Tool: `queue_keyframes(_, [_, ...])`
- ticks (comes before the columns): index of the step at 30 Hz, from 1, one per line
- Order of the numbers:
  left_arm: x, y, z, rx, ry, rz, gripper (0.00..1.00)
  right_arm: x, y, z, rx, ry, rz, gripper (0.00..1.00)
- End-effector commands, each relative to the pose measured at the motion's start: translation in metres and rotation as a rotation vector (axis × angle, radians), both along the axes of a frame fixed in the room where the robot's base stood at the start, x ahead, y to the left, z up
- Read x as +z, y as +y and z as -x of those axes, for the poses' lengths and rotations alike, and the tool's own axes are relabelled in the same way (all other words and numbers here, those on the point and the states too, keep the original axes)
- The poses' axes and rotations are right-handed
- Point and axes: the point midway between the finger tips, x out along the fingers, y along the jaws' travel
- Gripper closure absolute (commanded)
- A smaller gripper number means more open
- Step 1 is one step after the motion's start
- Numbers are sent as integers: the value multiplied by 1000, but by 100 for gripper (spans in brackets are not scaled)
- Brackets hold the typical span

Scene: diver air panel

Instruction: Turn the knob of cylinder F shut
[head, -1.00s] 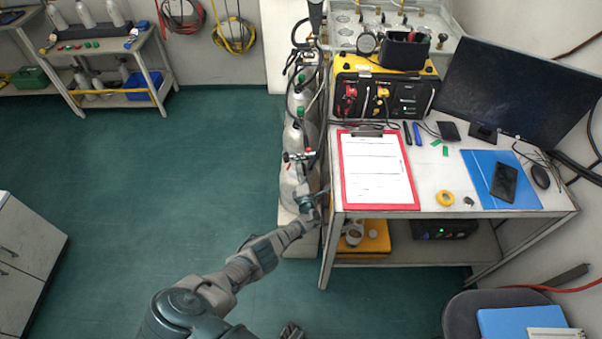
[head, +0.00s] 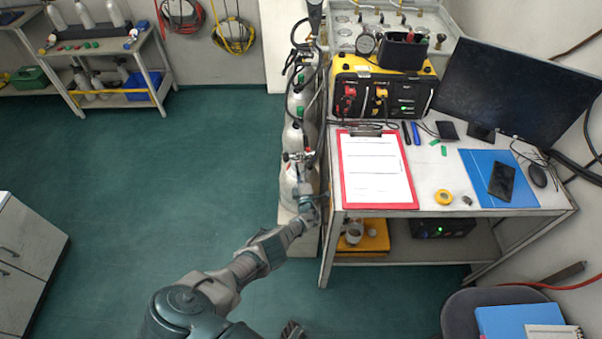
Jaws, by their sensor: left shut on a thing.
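A row of grey gas cylinders stands in a rack along the left side of the workbench. No letters on them can be read, so I cannot tell by label which is cylinder F. The nearest cylinder (head: 288,182) has a valve with a small red part (head: 286,157) at its top. A dark part of mine (head: 292,330), perhaps the right gripper, is cut off at the bottom edge.
The workbench (head: 435,200) close on the right holds a red clipboard (head: 343,185), a yellow-black case (head: 345,75) and a monitor (head: 515,90). Dark hoses run beside the cylinders. The green floor (head: 160,190) to the left is clear.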

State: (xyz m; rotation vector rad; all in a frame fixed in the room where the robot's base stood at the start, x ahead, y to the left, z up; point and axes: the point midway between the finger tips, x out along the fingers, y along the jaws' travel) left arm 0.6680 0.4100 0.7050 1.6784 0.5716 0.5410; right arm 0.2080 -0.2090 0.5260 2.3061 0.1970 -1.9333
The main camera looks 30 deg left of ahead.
Motion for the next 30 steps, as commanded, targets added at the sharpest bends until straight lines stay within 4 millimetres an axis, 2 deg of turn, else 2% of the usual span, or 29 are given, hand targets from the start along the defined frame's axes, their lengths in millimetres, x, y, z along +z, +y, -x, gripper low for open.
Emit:
queue_keyframes(8, [-2, -3, -1, -7, 4, 2, 93, 1, 0, -1, 0, -3, -1, 60])
queue_keyframes(9, [-2, -3, -1, -7, 4, 2, 56, 1, 0, -2, 0, -3, -1, 60])
queue_keyframes(12, [-1, -2, -1, -6, 3, 1, 33, 1, 0, -2, 0, -3, -1, 60])
queue_keyframes(22, [-1, -1, 1, -3, 0, 1, 33, 4, -2, -4, -2, -12, 2, 60])
queue_keyframes(30, [-4, -11, 11, -4, -2, 3, 33, 3, -1, -3, -1, -8, 0, 60])
